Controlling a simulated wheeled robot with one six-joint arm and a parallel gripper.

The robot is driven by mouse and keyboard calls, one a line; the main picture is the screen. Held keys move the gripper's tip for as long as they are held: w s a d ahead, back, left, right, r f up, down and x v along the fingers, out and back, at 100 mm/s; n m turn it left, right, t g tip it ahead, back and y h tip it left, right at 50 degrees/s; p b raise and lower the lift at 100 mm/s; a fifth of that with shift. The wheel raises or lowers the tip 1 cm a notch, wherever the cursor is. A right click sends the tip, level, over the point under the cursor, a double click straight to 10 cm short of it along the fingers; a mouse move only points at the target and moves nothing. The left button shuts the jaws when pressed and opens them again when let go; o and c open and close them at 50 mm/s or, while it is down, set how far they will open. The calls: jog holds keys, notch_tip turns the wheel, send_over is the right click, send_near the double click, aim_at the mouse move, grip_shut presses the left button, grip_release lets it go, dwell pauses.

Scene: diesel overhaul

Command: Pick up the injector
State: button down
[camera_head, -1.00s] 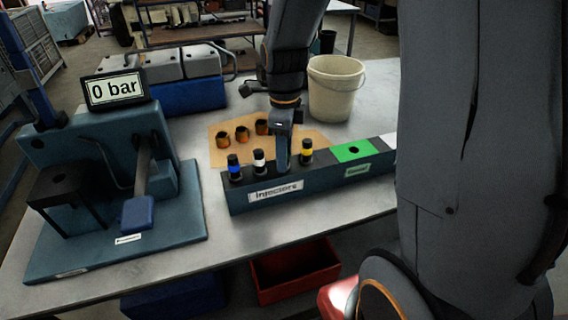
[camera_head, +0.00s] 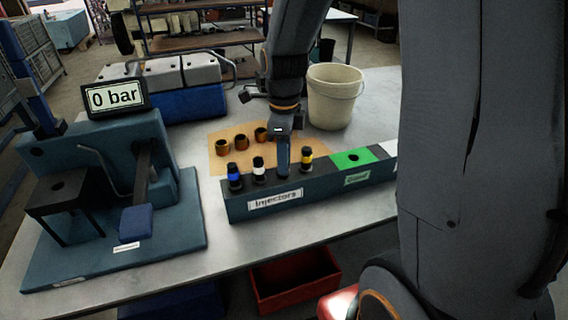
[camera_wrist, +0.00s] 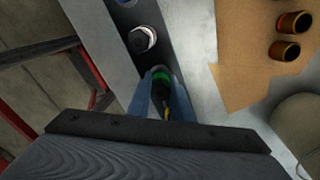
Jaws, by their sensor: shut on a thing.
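The rack labelled "Injectors" (camera_head: 240,212) stands on the bench. A blue-banded injector (camera_head: 234,178), a white-banded one (camera_head: 258,170) and a yellow-banded one (camera_head: 307,160) stand upright in it. My gripper (camera_head: 283,165) points down between the white-banded and yellow-banded ones. In the wrist view my gripper (camera_wrist: 162,92) is shut on a green-banded injector (camera_wrist: 162,78), with a finger on each side. The head view hides this injector behind the fingers. Its lower end is hidden, so I cannot tell if it is lifted. The white-banded injector also shows in the wrist view (camera_wrist: 142,40).
A green "Good" section (camera_head: 350,160) adjoins the rack on the right. Several copper-coloured rings stand on a tan mat (camera_head: 222,168) behind. A white bucket (camera_head: 335,95) stands close behind my gripper. The test stand with a "0 bar" display (camera_head: 117,97) is at left.

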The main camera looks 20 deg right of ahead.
notch_tip(320, 180, up, 17)
jog(key=b, duration=0.3)
jog(key=shift+r, duration=0.2)
jog(key=c, duration=2.2)
grip_release()
grip_shut()
jog(key=shift+p, duration=0.35)
